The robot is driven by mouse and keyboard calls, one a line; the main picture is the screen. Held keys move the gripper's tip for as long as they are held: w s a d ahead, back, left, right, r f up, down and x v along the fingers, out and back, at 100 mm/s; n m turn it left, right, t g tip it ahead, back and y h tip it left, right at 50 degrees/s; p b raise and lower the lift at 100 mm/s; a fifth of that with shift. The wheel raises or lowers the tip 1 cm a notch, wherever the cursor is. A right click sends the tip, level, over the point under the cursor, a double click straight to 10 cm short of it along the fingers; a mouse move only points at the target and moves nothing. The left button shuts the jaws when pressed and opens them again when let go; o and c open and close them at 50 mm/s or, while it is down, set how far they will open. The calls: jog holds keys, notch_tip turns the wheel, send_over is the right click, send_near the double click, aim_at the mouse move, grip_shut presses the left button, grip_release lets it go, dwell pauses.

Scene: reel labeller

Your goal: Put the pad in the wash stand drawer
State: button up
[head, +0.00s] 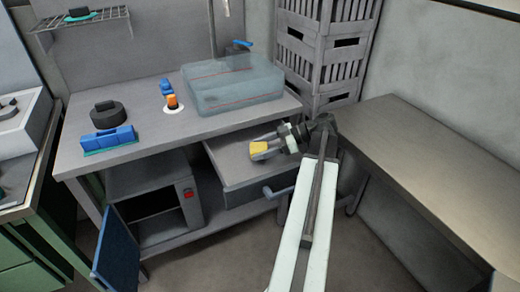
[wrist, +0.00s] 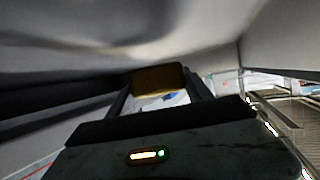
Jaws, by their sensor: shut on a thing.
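The yellow pad (head: 258,147) is at the tip of my gripper (head: 270,144), over the open wash stand drawer (head: 234,172). I cannot tell whether it touches the drawer floor. In the wrist view the pad (wrist: 158,78) shows dark amber at the far end of my gripper (wrist: 160,98), which is shut on it. The drawer is pulled out from under the wash stand top (head: 145,115), and its visible floor is bare. My arm hides the drawer's right side.
On the wash stand top are a clear basin (head: 235,85), a blue block with a teal underside (head: 108,140), a black round item (head: 108,114) and an orange-topped item (head: 171,101). A blue cabinet door (head: 117,250) hangs open. Grey crates (head: 325,50) stand behind; a bench (head: 430,150) is right.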

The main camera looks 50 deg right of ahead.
jog(key=shift+f+b, duration=0.4)
jog(key=shift+f, duration=0.5)
jog(key=shift+f+b, duration=0.5)
jog(key=shift+s+a+f+b, duration=0.3)
jog(key=shift+a+f+b, duration=0.05)
jog(key=shift+b, duration=0.3)
jog(key=o, duration=1.4)
jog(key=shift+a, duration=0.1)
jog(key=shift+s, duration=0.1)
jog(key=shift+s+d+r+p, duration=0.15)
jog(key=shift+d+r+p, duration=0.1)
jog(key=shift+d+p, duration=0.1)
jog(key=p+v, duration=0.3)
jog(key=v, duration=0.4)
jog(key=shift+s+d+r+p, duration=0.15)
jog(key=shift+d+r+p, duration=0.05)
jog(key=shift+r+p, duration=0.15)
